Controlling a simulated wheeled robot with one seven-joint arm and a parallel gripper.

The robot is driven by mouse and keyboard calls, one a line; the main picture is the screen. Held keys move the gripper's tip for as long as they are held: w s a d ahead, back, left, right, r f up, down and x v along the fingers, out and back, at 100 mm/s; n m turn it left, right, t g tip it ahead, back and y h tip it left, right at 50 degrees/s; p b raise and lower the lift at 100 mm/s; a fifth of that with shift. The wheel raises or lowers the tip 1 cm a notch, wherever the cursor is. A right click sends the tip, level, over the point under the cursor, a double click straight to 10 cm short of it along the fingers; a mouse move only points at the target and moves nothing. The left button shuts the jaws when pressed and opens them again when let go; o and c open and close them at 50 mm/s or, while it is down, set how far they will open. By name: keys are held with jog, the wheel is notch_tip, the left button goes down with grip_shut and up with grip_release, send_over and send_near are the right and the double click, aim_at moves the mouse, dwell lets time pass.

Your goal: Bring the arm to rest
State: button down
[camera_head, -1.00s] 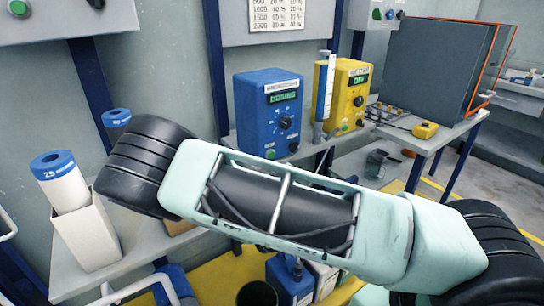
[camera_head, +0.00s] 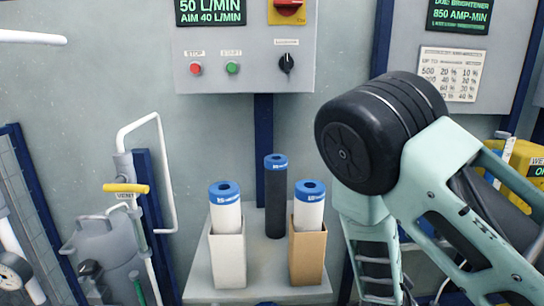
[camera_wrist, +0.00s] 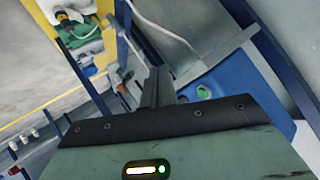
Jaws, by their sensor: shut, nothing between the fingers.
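My arm, pale green with black joints, is folded at the right of the head view, and its gripper end is out of that picture. In the wrist view my gripper (camera_wrist: 158,86) shows as dark fingers together beyond the grey-green wrist housing. They are shut and hold nothing. A blue box (camera_wrist: 232,92) with a green button lies beyond the fingers, to their right. I cannot tell how far it is from them.
A small shelf (camera_head: 262,268) holds a white box (camera_head: 227,262) and a brown box (camera_head: 308,258), each with a blue-capped cartridge, and a dark cartridge (camera_head: 275,210). A grey vessel (camera_head: 108,250) with a yellow valve handle stands left. A control panel (camera_head: 246,75) hangs above.

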jog(key=s+a+r+n+g+y+p, duration=0.1)
jog(key=s+a+r+n+g+y, duration=0.1)
jog(key=s+a+r+n+y, duration=0.3)
jog(key=s+a+r+n+g+y+p, duration=0.1)
jog(key=s+a+r+n+g, duration=0.15)
jog(key=a, duration=0.55)
jog(key=s+a+r+n+g+y+p, duration=0.1)
jog(key=s+a+r+n+y, duration=0.1)
jog(key=s+a+r+y, duration=0.3)
jog(key=s+d+r+n+g+h+p, duration=0.1)
jog(key=s+r+n+g+h+p, duration=0.1)
jog(key=s+r+n, duration=1)
jog(key=shift+s+g+h+p, duration=0.3)
jog(key=shift+s+g+h, duration=0.35)
jog(key=shift+s, duration=0.35)
